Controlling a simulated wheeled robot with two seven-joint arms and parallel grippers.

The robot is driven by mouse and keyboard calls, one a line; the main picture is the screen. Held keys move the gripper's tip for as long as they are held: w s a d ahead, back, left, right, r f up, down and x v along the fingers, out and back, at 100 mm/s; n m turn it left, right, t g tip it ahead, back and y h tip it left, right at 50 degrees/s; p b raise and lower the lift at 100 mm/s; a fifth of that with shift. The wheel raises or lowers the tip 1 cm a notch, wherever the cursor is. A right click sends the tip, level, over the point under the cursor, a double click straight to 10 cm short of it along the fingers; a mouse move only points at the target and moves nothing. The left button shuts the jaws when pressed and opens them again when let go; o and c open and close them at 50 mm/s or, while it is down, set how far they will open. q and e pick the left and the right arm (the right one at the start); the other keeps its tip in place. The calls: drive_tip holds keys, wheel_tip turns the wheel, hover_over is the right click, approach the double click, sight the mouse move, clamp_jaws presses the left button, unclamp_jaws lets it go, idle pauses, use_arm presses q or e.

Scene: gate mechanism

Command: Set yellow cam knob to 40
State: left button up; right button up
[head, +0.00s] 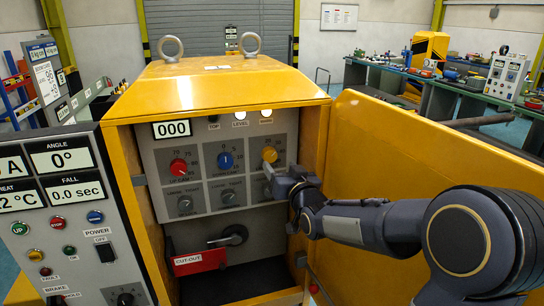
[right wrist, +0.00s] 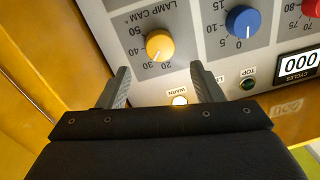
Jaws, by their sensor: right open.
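The yellow cam knob (head: 270,154) is at the right end of the upper knob row on the grey panel. It also shows in the right wrist view (right wrist: 160,45), beside a printed scale with 20, 30 and 50 legible and the words LAMP CAM. My right gripper (head: 272,176) is just in front of the panel, at the knob's lower side in the head view. In the right wrist view its two fingers (right wrist: 162,80) are spread and empty, with the knob beyond their tips, apart from them. My left gripper is not in view.
A red knob (head: 178,166) and a blue knob (head: 225,160) sit left of the yellow one. Smaller knobs lie below. The yellow cabinet wall (head: 313,140) and open door (head: 410,150) bound the right side. A control console (head: 60,200) stands at left.

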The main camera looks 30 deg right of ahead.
sight(271, 157)
drive_tip(key=shift+w+d+p, duration=0.15)
drive_tip(key=shift+w, duration=0.9)
drive_tip(key=shift+w+d+p, duration=0.2)
drive_tip(key=shift+w, duration=0.85)
drive_tip(key=shift+w+d+p, duration=0.15)
drive_tip(key=shift+w, duration=0.9)
drive_tip(key=c, duration=1)
drive_tip(key=shift+f+b, duration=0.2)
drive_tip(key=shift+b, duration=0.3)
drive_tip(key=m+b, duration=0.2)
drive_tip(key=b, duration=0.1)
drive_tip(key=m+b, duration=0.2)
drive_tip(key=b, duration=0.2)
drive_tip(key=m+b, duration=0.2)
drive_tip(key=b, duration=0.1)
drive_tip(key=shift+f+m, duration=0.3)
drive_tip(key=shift+m, duration=0.1)
drive_tip(key=shift+r+m+b, duration=0.2)
drive_tip(key=shift+m+b, duration=0.9)
drive_tip(key=shift+b, duration=0.25)
